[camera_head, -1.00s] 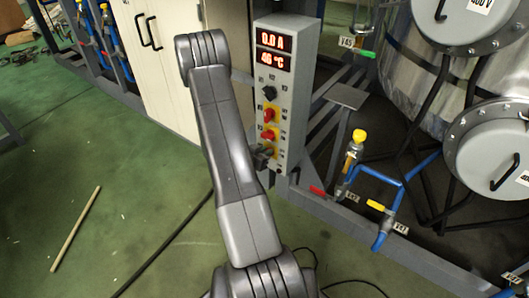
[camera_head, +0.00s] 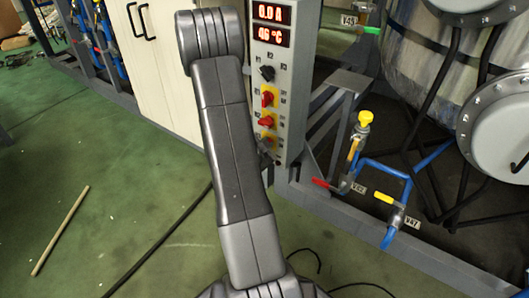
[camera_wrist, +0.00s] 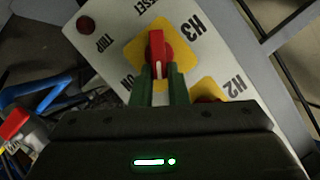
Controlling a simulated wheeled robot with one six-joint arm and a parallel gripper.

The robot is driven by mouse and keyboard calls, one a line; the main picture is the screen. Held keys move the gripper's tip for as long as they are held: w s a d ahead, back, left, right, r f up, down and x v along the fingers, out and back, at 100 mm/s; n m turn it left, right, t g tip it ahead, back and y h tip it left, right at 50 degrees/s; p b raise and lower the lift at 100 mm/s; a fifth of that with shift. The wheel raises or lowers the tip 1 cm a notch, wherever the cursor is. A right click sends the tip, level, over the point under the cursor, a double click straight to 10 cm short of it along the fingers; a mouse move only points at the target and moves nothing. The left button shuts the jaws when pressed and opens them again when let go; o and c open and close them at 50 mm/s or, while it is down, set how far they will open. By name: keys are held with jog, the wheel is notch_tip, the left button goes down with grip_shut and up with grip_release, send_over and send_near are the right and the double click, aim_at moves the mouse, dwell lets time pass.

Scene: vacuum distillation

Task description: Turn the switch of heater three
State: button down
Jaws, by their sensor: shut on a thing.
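The red knob of heater three (camera_wrist: 157,54) sits on a yellow plate labelled H3 in the wrist view. Its white line points toward my gripper, near the ON label. My gripper (camera_wrist: 160,86) has its two green fingers closed on either side of the knob's near end. In the head view my gripper (camera_head: 265,147) is at the lower part of the grey control panel (camera_head: 293,95), mostly hidden behind my arm. The panel's display (camera_head: 271,24) reads 0.0 A and 46 °C.
A neighbouring H2 switch (camera_wrist: 208,99) is partly hidden behind my gripper. A dark red TRIP button (camera_wrist: 85,25) is on the panel's other side. Blue pipes with a yellow-capped valve (camera_head: 365,118) stand right of the panel.

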jog(key=m+t, duration=0.1)
jog(key=m, duration=0.2)
jog(key=f+m+t+y, duration=0.1)
jog(key=m, duration=0.1)
jog(key=d+f+m+t, duration=0.1)
jog(key=m+t, duration=0.1)
jog(key=m, duration=0.1)
jog(key=shift+s+f+m+b, duration=0.15)
jog(key=shift+s+m+b, duration=0.15)
jog(key=shift+s, duration=0.05)
dwell(0.4)
jog(key=c, duration=1.4)
grip_release()
jog(key=shift+c, duration=0.2)
jog(key=p+v, duration=0.1)
jog(key=v, duration=1.3)
jog(key=shift+w+d+f, duration=0.1)
jog(key=shift+w, duration=0.1)
